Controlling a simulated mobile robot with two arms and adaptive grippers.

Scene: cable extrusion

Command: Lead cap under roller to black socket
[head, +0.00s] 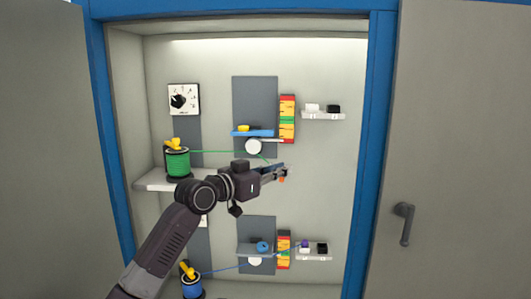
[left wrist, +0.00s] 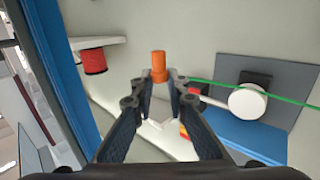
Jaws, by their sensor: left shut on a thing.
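My left gripper (head: 283,172) is shut on an orange cap, in the middle of the cabinet, below and right of the upper white roller (head: 253,146). The cap (left wrist: 159,65) stands between the fingertips in the left wrist view. A green cable (head: 215,152) runs from the green spool (head: 177,162) along the underside of this roller towards my gripper. The roller (left wrist: 247,101) and cable (left wrist: 205,83) also show in the left wrist view. The upper black socket (head: 333,109) sits beside a white one (head: 312,107), above and right of my gripper. My right gripper is out of view.
A blue ledge (head: 252,133) is above the roller, with a striped block (head: 287,119) to its right. Below, a blue cable (head: 225,269) runs past another roller towards purple (head: 304,244) and black (head: 322,248) pieces. A red spool (left wrist: 94,60) shows in the left wrist view.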

